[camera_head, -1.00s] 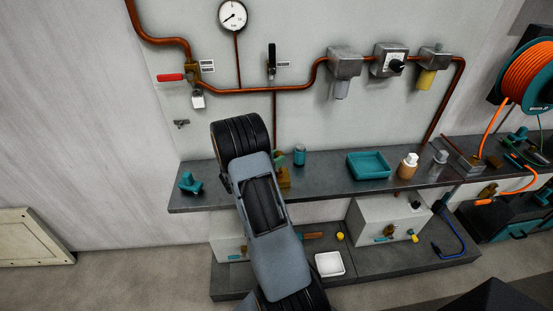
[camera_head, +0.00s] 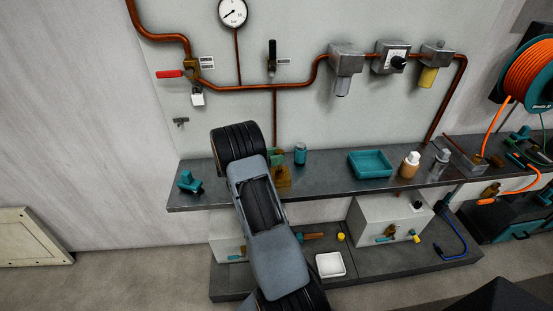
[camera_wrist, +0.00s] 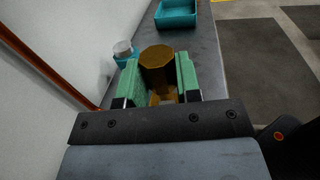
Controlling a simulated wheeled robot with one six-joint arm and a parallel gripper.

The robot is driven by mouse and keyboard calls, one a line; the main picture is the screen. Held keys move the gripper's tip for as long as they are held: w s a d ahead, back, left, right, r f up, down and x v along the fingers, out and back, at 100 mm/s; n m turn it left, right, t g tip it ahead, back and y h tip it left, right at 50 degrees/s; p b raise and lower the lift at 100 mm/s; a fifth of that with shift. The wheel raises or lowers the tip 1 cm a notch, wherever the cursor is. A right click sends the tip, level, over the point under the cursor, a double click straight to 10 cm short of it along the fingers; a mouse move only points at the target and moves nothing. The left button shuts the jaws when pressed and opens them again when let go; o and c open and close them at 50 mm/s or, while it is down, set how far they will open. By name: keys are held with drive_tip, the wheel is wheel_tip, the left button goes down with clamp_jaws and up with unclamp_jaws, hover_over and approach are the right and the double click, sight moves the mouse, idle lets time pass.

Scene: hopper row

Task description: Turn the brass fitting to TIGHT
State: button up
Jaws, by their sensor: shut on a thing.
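The brass fitting (camera_wrist: 157,62) is an octagonal brass piece on the shelf, seen from above in the wrist view. The green-padded fingers of my gripper (camera_wrist: 159,84) are on both sides of it, shut on it. In the head view the fitting's brass base (camera_head: 284,178) shows just right of my arm, with a green finger above it. My wrist hides the rest of it there. No TIGHT marking can be made out in either view.
A teal bottle (camera_head: 300,154) stands close behind the fitting; its pale top also shows in the wrist view (camera_wrist: 122,47). A teal tray (camera_head: 369,174) is further right. A teal part (camera_head: 188,182) lies left. A copper pipe (camera_head: 275,118) runs down the wall behind.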

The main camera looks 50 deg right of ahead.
drive_tip(key=shift+f+g, duration=0.25)
drive_tip(key=shift+g, duration=0.05)
drive_tip(key=m+g+y, duration=0.1)
drive_tip(key=m+g+y+b, duration=0.1)
drive_tip(key=g, duration=0.1)
drive_tip(key=shift+w+d+f+m+y, duration=0.1)
drive_tip(key=shift+d+f+m+y, duration=0.1)
drive_tip(key=shift+m+y, duration=0.15)
drive_tip(key=shift+r+m+g+y+b, duration=0.15)
drive_tip(key=shift+m+g+y+b, duration=0.25)
drive_tip(key=shift+m+g+y, duration=0.85)
drive_tip(key=o, duration=1)
drive_tip(key=shift+w+r, duration=0.1)
drive_tip(key=shift+r, duration=0.05)
